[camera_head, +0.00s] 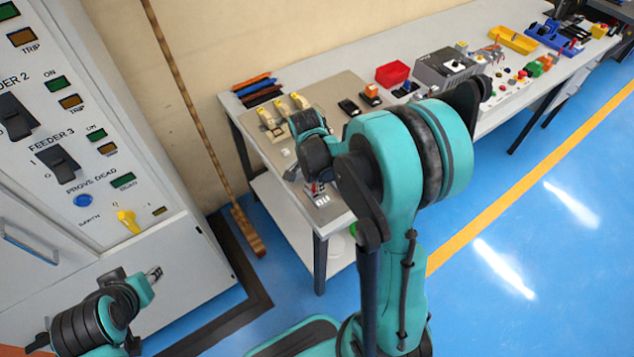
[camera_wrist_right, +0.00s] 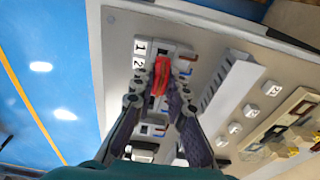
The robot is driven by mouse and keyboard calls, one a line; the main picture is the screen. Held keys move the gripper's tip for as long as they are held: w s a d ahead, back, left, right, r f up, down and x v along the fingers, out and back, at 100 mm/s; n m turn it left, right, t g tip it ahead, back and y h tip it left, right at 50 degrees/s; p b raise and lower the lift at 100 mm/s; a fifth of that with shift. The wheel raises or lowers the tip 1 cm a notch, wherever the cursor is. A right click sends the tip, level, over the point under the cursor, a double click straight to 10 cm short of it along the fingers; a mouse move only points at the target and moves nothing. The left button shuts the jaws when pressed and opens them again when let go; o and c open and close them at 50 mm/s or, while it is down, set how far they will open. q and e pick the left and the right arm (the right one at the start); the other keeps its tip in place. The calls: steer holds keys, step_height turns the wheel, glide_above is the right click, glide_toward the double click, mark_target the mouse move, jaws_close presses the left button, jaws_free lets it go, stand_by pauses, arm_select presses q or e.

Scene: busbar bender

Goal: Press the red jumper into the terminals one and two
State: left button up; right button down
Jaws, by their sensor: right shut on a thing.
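The red jumper (camera_wrist_right: 160,75) is held upright between the fingertips of my right gripper (camera_wrist_right: 162,92) in the right wrist view. It is over the terminal block (camera_wrist_right: 180,58), beside the white labels 1 and 2 (camera_wrist_right: 140,54). The fingers hide part of the block, and I cannot tell whether the jumper's legs are inside the terminals. In the head view, my right gripper (camera_head: 313,184) is low over the near corner of the workbench, largely hidden by my arm. My left gripper (camera_head: 154,273) is far from the bench, in front of the grey cabinet; its fingers are too small to judge.
A slotted grey duct (camera_wrist_right: 228,85) and several numbered white labels lie beside the block. The workbench (camera_head: 340,222) also bears yellow-handled parts (camera_head: 283,108), a red bin (camera_head: 392,73) and a grey box (camera_head: 450,66). A feeder cabinet (camera_head: 150,185) stands at left.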

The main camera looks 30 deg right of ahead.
mark_target(313, 190)
steer(key=shift+f+b, duration=1)
steer(key=shift+f, duration=0.2)
steer(key=c, duration=1.4)
jaws_free()
steer(key=shift+c, duration=0.2)
step_height(313, 190, up, 12)
steer(key=a, duration=0.1)
steer(key=shift+a, duration=0.25)
steer(key=shift+s, duration=0.1)
